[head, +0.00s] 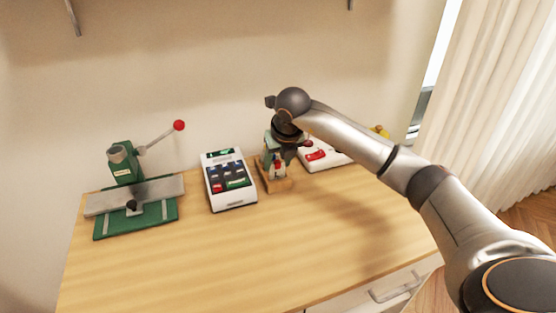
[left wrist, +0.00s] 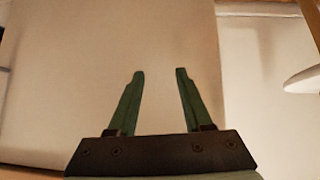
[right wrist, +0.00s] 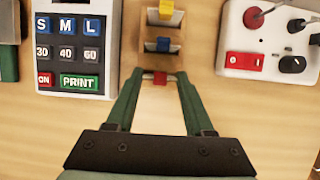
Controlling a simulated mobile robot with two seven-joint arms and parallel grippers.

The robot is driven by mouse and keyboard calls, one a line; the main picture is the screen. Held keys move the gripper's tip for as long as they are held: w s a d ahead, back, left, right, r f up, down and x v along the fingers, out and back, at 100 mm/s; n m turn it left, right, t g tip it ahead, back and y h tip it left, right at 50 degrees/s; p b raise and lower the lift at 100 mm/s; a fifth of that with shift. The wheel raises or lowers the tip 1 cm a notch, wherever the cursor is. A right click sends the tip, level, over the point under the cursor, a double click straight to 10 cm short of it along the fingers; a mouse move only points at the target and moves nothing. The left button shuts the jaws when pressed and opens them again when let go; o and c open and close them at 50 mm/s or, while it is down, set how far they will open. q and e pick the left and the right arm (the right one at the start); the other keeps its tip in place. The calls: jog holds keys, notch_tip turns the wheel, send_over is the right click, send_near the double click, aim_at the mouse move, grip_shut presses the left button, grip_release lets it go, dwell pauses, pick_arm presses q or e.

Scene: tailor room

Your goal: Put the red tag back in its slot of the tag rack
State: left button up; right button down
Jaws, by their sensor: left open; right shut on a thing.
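The wooden tag rack (right wrist: 176,60) stands on the table in the right wrist view, with a yellow tag (right wrist: 166,14) and a blue tag (right wrist: 163,44) standing in it. It also shows in the head view (head: 276,186), below my right gripper (head: 276,164). In the right wrist view, my right gripper (right wrist: 157,78) is shut on the red tag (right wrist: 160,78) at the near end of the rack. I cannot tell whether the tag's lower edge is in a slot. My left gripper (left wrist: 160,73) is open and empty in the left wrist view.
A white keypad device (head: 229,181) stands left of the rack, and a white box with a red switch (right wrist: 250,64) stands close on its right. A green press (head: 135,200) with a red-knobbed lever is farther left. The table front (head: 250,250) is clear.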

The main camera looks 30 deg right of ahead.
jog(key=shift+c, duration=1)
grip_release()
jog(key=shift+r, duration=0.2)
jog(key=shift+v, duration=0.9)
pick_arm(q)
jog(key=shift+w+d+r+p, duration=0.2)
jog(key=shift+d+r+p, duration=0.2)
jog(key=shift+r, duration=0.3)
pick_arm(e)
jog(key=d+v, duration=0.1)
jog(key=v, duration=0.9)
jog(key=shift+s+a, duration=0.25)
jog(key=shift+a, duration=0.3)
jog(key=shift+r, duration=0.1)
